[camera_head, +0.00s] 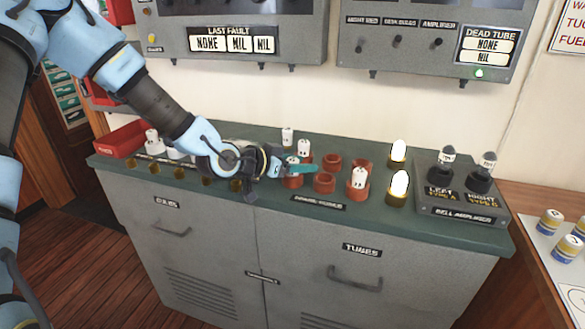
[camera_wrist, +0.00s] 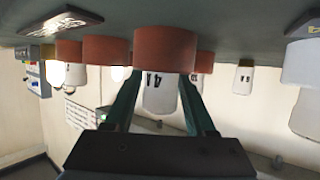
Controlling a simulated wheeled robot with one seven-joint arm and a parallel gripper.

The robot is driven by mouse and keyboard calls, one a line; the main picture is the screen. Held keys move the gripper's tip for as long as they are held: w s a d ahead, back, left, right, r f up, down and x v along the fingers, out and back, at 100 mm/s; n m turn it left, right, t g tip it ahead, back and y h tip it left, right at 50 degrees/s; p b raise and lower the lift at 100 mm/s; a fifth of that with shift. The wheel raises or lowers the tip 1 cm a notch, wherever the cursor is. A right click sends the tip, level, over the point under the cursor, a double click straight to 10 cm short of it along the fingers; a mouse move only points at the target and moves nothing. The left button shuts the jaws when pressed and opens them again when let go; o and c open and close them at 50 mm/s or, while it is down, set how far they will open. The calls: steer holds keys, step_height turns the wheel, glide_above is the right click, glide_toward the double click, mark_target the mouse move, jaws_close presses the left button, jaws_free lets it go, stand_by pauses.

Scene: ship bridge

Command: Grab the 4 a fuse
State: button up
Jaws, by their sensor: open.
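A white fuse (camera_wrist: 160,98) sits in a red-brown round holder (camera_wrist: 166,48) in the upside-down wrist view. Its dark mark looks like a 4 with another character. My gripper (camera_wrist: 160,95) is open, with one teal finger on each side of this fuse; I cannot tell whether they touch it. In the head view my gripper (camera_head: 297,168) is at the front left red holder (camera_head: 292,182), and its fingers partly hide the white fuse there. Two more white fuses (camera_head: 287,137) (camera_head: 304,147) stand behind.
Empty red holders (camera_head: 325,183) lie right of my gripper. Lit tubes (camera_head: 399,185) and a bell amplifier box (camera_head: 462,195) stand farther right on the green cabinet top (camera_head: 235,135). A red tray (camera_head: 122,140) is at the left end. Grey panels (camera_head: 430,45) hang above.

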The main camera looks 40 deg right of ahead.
steer(key=shift+c, duration=0.3)
jaws_close()
